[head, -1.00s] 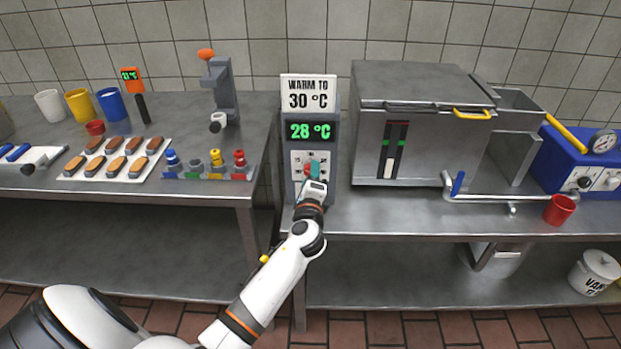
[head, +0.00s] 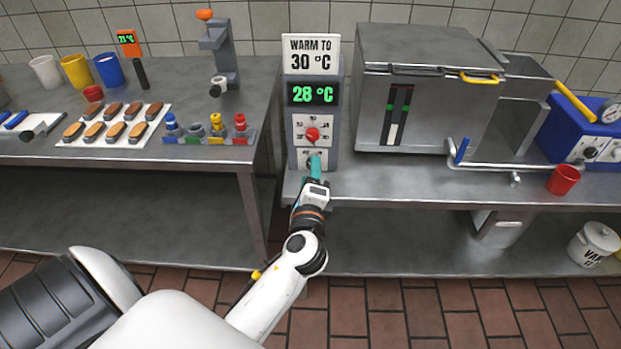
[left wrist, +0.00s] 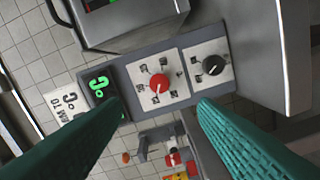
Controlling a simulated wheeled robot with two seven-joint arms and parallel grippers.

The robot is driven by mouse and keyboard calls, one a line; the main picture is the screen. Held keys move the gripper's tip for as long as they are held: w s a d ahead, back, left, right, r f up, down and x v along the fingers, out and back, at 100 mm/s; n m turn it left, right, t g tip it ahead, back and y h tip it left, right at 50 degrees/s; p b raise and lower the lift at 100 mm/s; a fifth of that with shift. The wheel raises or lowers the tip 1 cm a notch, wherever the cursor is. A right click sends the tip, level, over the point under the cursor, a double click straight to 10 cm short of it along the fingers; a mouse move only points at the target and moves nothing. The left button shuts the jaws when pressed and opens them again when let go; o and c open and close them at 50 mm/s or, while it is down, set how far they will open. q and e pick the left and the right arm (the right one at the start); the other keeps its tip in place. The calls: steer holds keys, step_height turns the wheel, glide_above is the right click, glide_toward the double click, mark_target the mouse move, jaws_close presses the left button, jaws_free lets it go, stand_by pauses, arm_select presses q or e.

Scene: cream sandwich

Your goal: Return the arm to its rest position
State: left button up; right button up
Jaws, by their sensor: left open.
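My left arm reaches in from the lower left of the head view. Its gripper (head: 315,170) is just in front of the lower part of the temperature control unit (head: 291,128), below the red knob (head: 312,134). In the left wrist view the two green fingers (left wrist: 163,135) are spread apart with nothing between them. The red knob (left wrist: 159,84) and a black knob (left wrist: 213,65) show on the unit's face, clear of the fingers. The display (head: 313,94) reads 28 °C under a sign (head: 311,54) saying "WARM TO 30 °C". My right gripper is not seen.
A steel machine (head: 428,115) with a bent pipe stands right of the unit. A red cup (head: 563,180) is near the right counter's edge. The left table holds a tray of eclair-like pastries (head: 88,139) and several coloured nozzles (head: 217,124). A gap separates the two counters.

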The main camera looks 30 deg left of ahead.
arm_select(q)
steer(key=shift+s+d, duration=0.1)
steer(key=shift+s, duration=0.05)
stand_by(0.4)
steer(key=s+d+f+n+g+h+p, duration=0.1)
steer(key=s+d+f+g+h, duration=0.1)
steer(key=f, duration=0.8)
steer(key=s+d+f+n+g+h, duration=0.1)
steer(key=s+d+f+g+h, duration=0.15)
steer(key=f, duration=0.85)
steer(key=s+d+f+n+g+h+p, duration=0.1)
steer(key=s+f+g+h, duration=0.15)
steer(key=f, duration=0.75)
steer(key=s+d+f+n+g+h, duration=0.2)
steer(key=s+f+n+g, duration=0.15)
steer(key=s+f, duration=1)
steer(key=s+f+n+g, duration=0.2)
steer(key=s+f+n, duration=0.1)
steer(key=s, duration=0.7)
steer(key=s+f+n+g+p, duration=0.1)
steer(key=s+f+n, duration=0.2)
steer(key=s, duration=0.8)
steer(key=shift+a+f+g+h+p, duration=0.2)
steer(key=shift+f+g+h+p, duration=0.15)
steer(key=shift+f, duration=0.1)
steer(key=shift+s+n, duration=0.1)
steer(key=shift+n, duration=0.15)
